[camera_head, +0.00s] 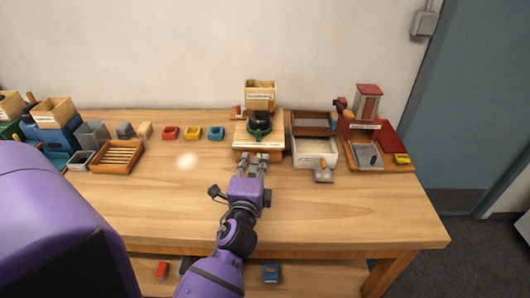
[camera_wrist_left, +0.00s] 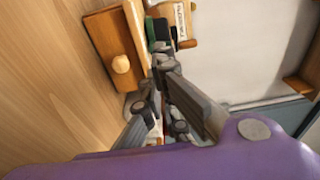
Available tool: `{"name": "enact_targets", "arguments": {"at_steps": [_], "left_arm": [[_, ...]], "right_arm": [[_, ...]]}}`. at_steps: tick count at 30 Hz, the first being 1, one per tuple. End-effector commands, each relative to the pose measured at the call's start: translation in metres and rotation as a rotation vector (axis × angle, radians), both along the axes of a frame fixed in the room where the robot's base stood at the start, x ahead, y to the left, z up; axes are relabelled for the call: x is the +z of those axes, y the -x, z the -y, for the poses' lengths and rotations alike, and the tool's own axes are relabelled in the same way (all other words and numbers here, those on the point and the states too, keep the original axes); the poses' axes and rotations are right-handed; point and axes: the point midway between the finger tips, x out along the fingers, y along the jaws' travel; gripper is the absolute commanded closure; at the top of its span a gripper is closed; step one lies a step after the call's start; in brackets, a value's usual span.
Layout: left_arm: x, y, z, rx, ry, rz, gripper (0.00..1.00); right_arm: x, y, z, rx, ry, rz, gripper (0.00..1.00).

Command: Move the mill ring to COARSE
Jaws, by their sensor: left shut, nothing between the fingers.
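The mill (camera_head: 243,143) stands at the back middle of the table, a wooden base with a dark green and black ring-like part (camera_head: 260,126) on top. This part also shows, partly hidden, in the left wrist view (camera_wrist_left: 152,32). I cannot read its setting. My left gripper (camera_head: 255,158) is shut and empty, just in front of the mill base; whether it touches is unclear. In the left wrist view its fingers (camera_wrist_left: 161,58) are beside the wooden drawer front (camera_wrist_left: 112,37) with its round knob (camera_wrist_left: 122,64). My right gripper is not in view.
Behind the mill stands a labelled wooden box (camera_head: 261,88). A white tray (camera_head: 315,149) and a red machine (camera_head: 366,105) are at right. Small red, yellow and blue trays (camera_head: 193,133) and a slatted crate (camera_head: 118,154) are at left. The front tabletop is mostly clear.

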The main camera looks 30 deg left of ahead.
Motion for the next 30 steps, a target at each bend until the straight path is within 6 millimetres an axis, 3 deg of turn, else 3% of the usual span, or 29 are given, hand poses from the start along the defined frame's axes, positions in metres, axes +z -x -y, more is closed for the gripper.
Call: {"name": "enact_targets", "arguments": {"at_steps": [3,8,12,18,25,30], "left_arm": [[-0.001,0.013,0.001,0.000,0.000,0.000,1.00],[-0.002,0.017,-0.004,-0.022,-0.049,-0.010,1.00],[0.000,0.008,-0.004,-0.126,-0.116,-0.013,1.00],[-0.001,-0.004,0.015,-0.311,-0.103,-0.015,1.00],[0.001,-0.011,0.032,-0.393,0.000,0.002,1.00],[0.003,-0.035,0.031,-0.392,0.000,0.006,1.00]], "right_arm": [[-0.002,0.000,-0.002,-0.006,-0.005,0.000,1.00],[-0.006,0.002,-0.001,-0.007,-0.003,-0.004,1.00],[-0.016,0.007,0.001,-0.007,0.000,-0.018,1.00],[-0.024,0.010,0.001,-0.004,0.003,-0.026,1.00],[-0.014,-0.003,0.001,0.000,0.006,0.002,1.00],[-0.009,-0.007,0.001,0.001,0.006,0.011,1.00]]}}
